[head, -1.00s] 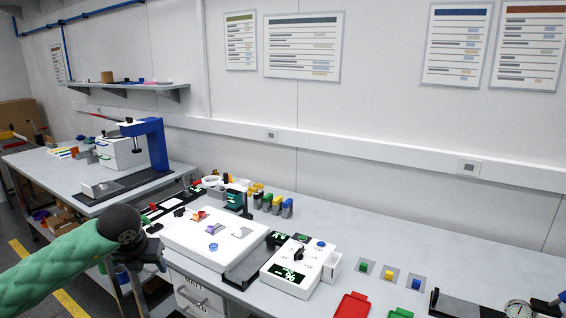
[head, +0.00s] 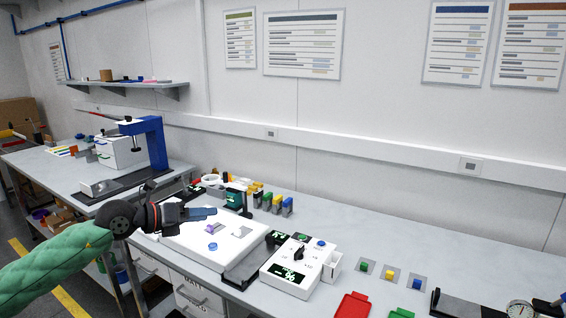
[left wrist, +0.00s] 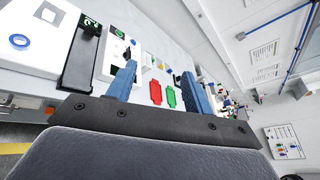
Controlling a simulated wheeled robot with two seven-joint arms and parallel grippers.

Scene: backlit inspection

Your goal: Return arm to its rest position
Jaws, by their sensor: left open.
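My left arm comes in from the left in the head view with a green sleeve. My left gripper (head: 212,212) is over the rear left part of the white light panel (head: 222,257). In the left wrist view its two blue fingers (left wrist: 160,88) stand wide apart with nothing between them. The gripper hides part of the panel's rear. My right gripper is not in view.
A white device with a display (head: 290,274) stands right of the panel. Red (head: 353,306) and green trays lie at the front edge. Several coloured blocks stand behind the panel. A blue press (head: 150,145) stands on the left table. The bench's rear right is clear.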

